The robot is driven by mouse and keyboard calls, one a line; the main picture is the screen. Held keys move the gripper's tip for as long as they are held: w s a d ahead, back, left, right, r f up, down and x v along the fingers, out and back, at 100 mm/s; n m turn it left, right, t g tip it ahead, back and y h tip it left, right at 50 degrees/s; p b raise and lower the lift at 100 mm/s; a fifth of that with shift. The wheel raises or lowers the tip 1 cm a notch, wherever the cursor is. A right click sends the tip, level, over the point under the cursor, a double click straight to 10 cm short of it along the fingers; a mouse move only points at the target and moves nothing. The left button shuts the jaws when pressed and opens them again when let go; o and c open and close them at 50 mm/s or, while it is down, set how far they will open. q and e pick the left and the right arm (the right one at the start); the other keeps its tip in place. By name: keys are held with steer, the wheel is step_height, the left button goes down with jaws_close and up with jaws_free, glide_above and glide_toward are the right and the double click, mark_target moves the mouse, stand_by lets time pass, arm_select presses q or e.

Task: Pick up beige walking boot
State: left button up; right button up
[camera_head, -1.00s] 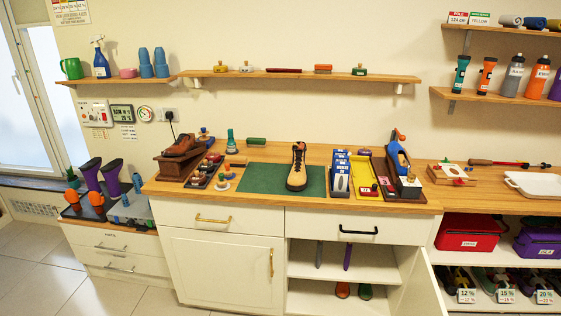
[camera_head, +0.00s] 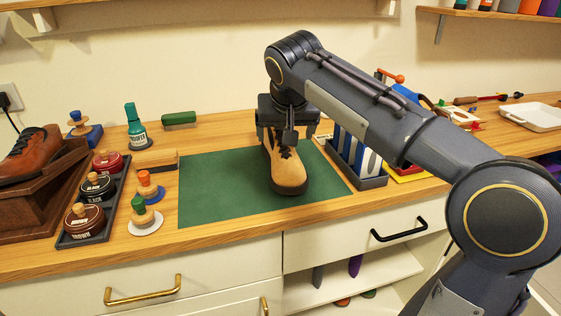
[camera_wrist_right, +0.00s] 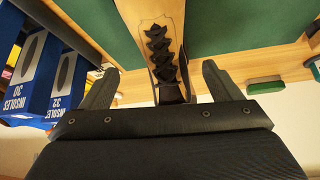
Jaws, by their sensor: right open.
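The beige walking boot (camera_head: 288,170) stands upright on a green mat (camera_head: 215,190), its toe toward the front of the counter. Its dark laces and tan upper also show in the right wrist view (camera_wrist_right: 140,22). My right gripper (camera_head: 288,134) is over the back of the boot and hides its upper shaft in the head view. In the right wrist view the two fingers (camera_wrist_right: 158,85) are spread wide, one on each side of the boot's shaft, with gaps between. My left gripper is not in view.
Insole boxes in a tray (camera_head: 370,182) stand close to the right of the boot. To the left are a brush (camera_head: 157,160), polish tins in a tray (camera_head: 70,238) and a brown shoe on a stand (camera_head: 35,205). The mat's front left is clear.

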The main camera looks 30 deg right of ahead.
steer(key=shift+w+d+f, duration=0.1)
steer(key=shift+w+f, duration=0.35)
steer(key=shift+f, duration=0.1)
steer(key=shift+w+d+f+b, duration=0.15)
steer(key=shift+w+f+b, duration=0.15)
steer(key=shift+f, duration=0.25)
steer(key=b+x, duration=0.1)
steer(key=x, duration=0.3)
steer(key=shift+w, duration=0.15)
steer(key=shift+r, duration=0.15)
steer(key=c, duration=1.3)
steer(key=shift+r, duration=0.1)
